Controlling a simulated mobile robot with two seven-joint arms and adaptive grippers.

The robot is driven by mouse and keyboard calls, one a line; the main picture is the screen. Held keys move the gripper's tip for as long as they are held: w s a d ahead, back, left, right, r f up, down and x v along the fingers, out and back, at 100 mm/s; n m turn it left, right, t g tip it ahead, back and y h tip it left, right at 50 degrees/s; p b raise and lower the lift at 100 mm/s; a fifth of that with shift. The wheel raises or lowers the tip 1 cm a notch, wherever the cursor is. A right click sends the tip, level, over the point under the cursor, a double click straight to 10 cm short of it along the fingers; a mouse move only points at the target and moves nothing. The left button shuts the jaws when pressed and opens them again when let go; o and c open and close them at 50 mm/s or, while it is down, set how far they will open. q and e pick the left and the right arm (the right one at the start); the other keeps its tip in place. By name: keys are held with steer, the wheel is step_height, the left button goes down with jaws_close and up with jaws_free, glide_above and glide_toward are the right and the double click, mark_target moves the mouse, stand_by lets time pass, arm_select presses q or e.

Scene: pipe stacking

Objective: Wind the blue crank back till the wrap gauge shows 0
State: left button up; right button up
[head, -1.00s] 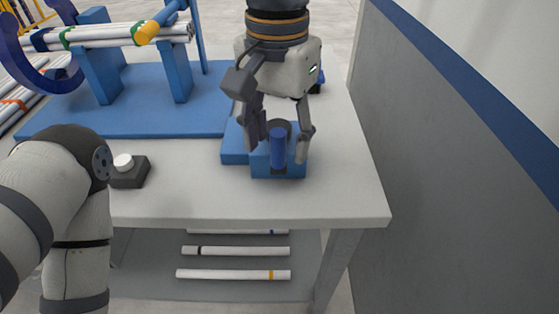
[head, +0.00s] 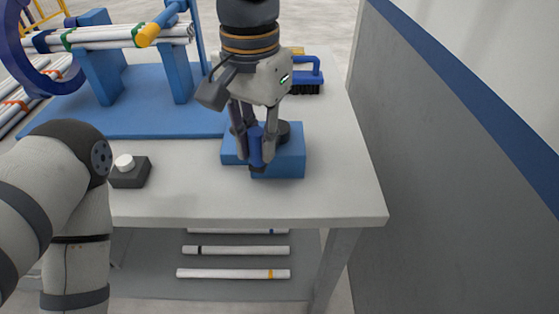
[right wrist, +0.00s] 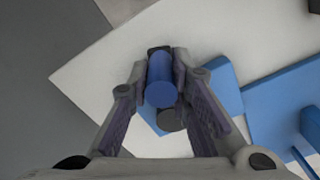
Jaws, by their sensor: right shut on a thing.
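The blue crank handle (head: 256,148) stands upright at the front left of a blue crank block (head: 285,163) on the table. A dark round hub (head: 283,132) shows on the block just to the right of the handle. My right gripper (head: 252,150) reaches down from above and is shut on the handle. In the right wrist view the handle (right wrist: 161,82) stands between the two fingers (right wrist: 160,85). My left gripper is out of view; only part of my left arm shows. I cannot make out a wrap gauge or a reading.
A blue stand (head: 180,75) holds a bundle of white pipes (head: 105,36) at the back left, beside a blue ring (head: 20,60). A black box with a white button (head: 125,163) sits left of the crank. A blue brush (head: 307,75) lies behind. A grey wall (head: 440,160) borders the right.

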steer(key=shift+w+a, duration=0.15)
steer(key=shift+a, duration=0.4)
jaws_close()
steer(key=w+a, duration=0.1)
steer(key=a, duration=0.2)
steer(key=shift+w+a+b, duration=0.1)
steer(key=shift+w+b, duration=0.2)
steer(key=shift+w, duration=0.1)
